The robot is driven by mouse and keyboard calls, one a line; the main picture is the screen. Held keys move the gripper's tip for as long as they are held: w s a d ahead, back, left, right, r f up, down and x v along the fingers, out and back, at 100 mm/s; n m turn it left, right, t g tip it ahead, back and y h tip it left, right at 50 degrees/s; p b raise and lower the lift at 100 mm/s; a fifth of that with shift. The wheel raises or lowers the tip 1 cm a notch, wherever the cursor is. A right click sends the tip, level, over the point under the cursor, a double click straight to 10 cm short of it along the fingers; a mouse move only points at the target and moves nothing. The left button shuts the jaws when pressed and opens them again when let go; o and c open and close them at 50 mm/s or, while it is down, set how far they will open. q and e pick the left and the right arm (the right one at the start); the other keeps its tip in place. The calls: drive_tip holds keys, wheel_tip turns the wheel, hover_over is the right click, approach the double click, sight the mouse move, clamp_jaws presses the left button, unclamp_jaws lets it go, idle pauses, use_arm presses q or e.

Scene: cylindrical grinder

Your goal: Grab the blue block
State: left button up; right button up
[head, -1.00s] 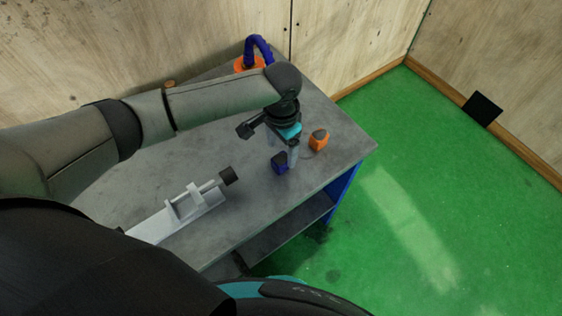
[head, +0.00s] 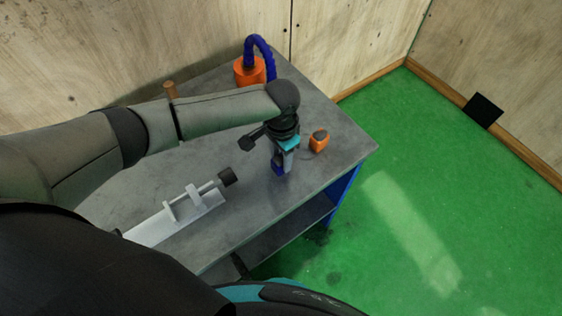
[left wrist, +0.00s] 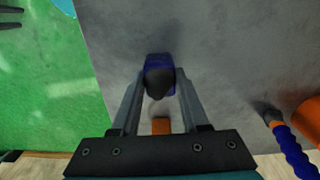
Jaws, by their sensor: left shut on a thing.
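The blue block (head: 278,168) with a dark top is at the right part of the grey table in the head view. My left gripper (head: 284,163) comes down over it from above and is shut on it. In the left wrist view the blue block (left wrist: 160,68) sits between the two fingertips of my left gripper (left wrist: 160,83), one finger on each side. Whether it touches the table is hard to tell.
An orange block (head: 319,141) stands right of my left gripper. A white fixture (head: 193,206) with a black knob lies on the table (head: 330,170). An orange container (head: 250,70) with a blue hose is at the back. Green floor lies beyond the table's right edge.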

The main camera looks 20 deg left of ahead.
use_arm(q)
clamp_jaws()
